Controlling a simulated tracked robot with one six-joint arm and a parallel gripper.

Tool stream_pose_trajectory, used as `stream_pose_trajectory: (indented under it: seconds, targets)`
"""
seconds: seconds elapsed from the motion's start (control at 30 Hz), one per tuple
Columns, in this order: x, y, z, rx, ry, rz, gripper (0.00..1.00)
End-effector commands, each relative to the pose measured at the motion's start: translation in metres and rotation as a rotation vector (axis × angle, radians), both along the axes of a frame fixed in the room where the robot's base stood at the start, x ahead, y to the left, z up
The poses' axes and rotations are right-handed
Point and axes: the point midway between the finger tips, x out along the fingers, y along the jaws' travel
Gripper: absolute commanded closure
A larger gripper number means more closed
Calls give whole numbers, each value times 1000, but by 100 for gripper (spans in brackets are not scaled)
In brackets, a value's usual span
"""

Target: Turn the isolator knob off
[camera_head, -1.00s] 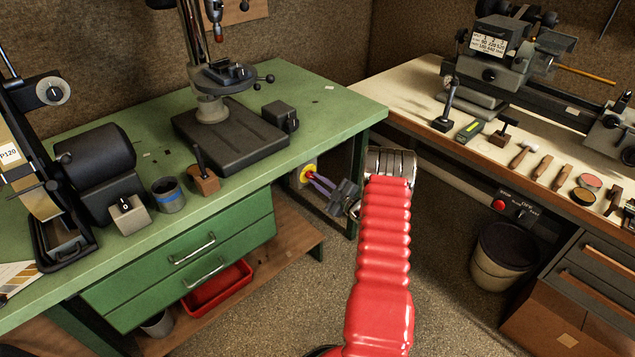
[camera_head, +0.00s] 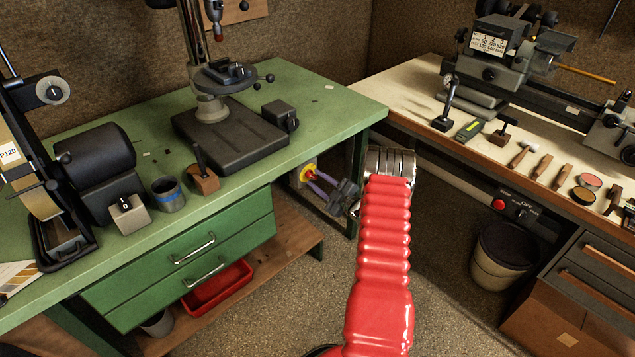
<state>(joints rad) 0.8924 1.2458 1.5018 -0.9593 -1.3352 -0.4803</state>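The isolator knob (camera_head: 309,173) is a small red knob on a yellow face. It sits on a pale box under the right end of the green bench. My gripper (camera_head: 312,181) is in front of it, reaching in from the lower right past the bench leg. Its two slim purple-grey fingers are spread apart, with the tips close to the knob. Red shows between and just beyond the tips. The fingers partly cover the knob, so its pointing direction and any touch cannot be told.
The green bench (camera_head: 335,105) overhangs the knob, and its leg (camera_head: 356,180) stands close to my wrist. Green drawers (camera_head: 200,250) are to the left, above a low wooden shelf (camera_head: 285,245). A bin (camera_head: 503,256) stands right. The floor between is clear.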

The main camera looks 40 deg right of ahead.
Motion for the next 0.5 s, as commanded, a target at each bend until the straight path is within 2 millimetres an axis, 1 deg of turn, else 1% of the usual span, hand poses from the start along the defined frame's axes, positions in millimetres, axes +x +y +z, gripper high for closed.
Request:
stream_pose_trajectory:
  seconds: [0.17,0.27,0.37,0.5]
  targets:
    - [-6,-1,0,0,-1,-1,69]
    - [-16,-2,0,1,0,-1,69]
    - [-30,-2,0,2,0,-3,69]
    - [-54,-3,0,2,0,-3,69]
